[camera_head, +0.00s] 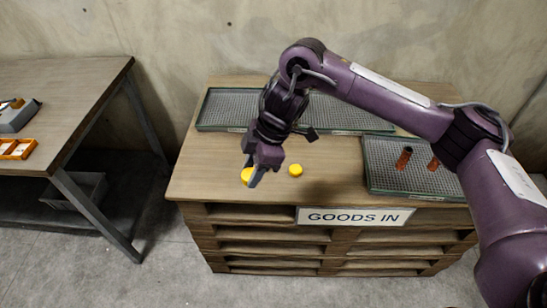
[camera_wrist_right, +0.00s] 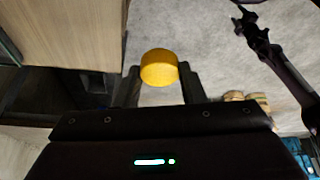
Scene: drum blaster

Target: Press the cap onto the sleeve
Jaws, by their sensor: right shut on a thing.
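My right gripper (camera_head: 252,176) is shut on a yellow cap (camera_head: 247,177), over the front left edge of the wooden crate bench. In the right wrist view the same cap (camera_wrist_right: 159,67) sits between the two dark fingers. A second yellow cap (camera_head: 295,170) lies on the bench top, just right of the gripper and apart from it. Two reddish-brown sleeves, one on the left (camera_head: 404,158) and one on the right (camera_head: 433,163), stand slightly tilted in the picture in the right mesh tray. My right forearm partly covers the area behind them.
The right mesh tray (camera_head: 378,187) and a long rear mesh tray (camera_head: 213,112) rest on the bench (camera_head: 190,180). A "GOODS IN" sign (camera_head: 355,217) is on its front. Another table (camera_head: 80,90) at left holds orange trays (camera_head: 17,149) and a grey device (camera_head: 17,117). The bench's front middle is clear.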

